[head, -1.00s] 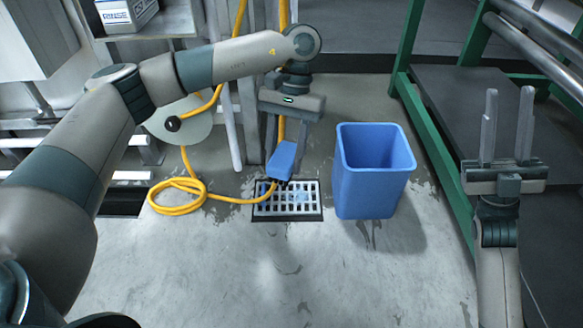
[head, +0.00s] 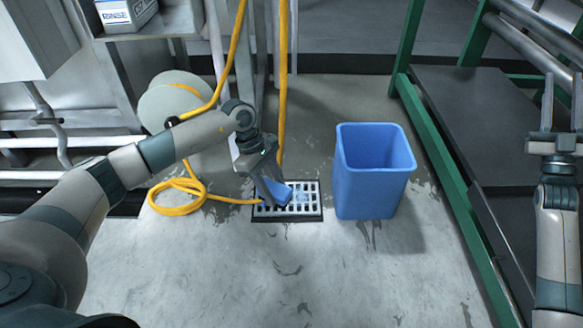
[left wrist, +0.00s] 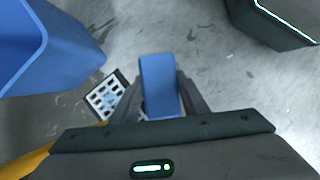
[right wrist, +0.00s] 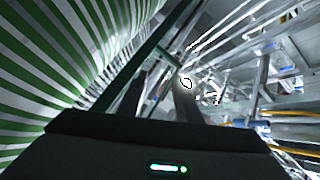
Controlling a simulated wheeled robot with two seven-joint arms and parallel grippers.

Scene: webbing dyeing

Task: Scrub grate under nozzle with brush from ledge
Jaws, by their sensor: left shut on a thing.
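A blue brush (head: 280,195) is held in my left gripper (head: 268,186), tilted over the left part of the floor grate. In the left wrist view the brush (left wrist: 159,84) lies between the two dark fingers. Its bristles are hidden, and I cannot tell whether it touches the grate. The grate (head: 311,207) is a light slotted panel in a dark frame; part of it shows in the left wrist view (left wrist: 104,98). A yellow hose (head: 229,200) runs to its left edge; I cannot make out a nozzle there. My right gripper (head: 562,98) is empty, fingers apart, at the far right.
A blue bin (head: 370,190) stands just right of the grate. A green-framed dark platform (head: 480,130) fills the right side. A box marked RINSE (head: 127,12) sits on a shelf at upper left. Pipes and a pale disc stand behind. The floor in front is clear.

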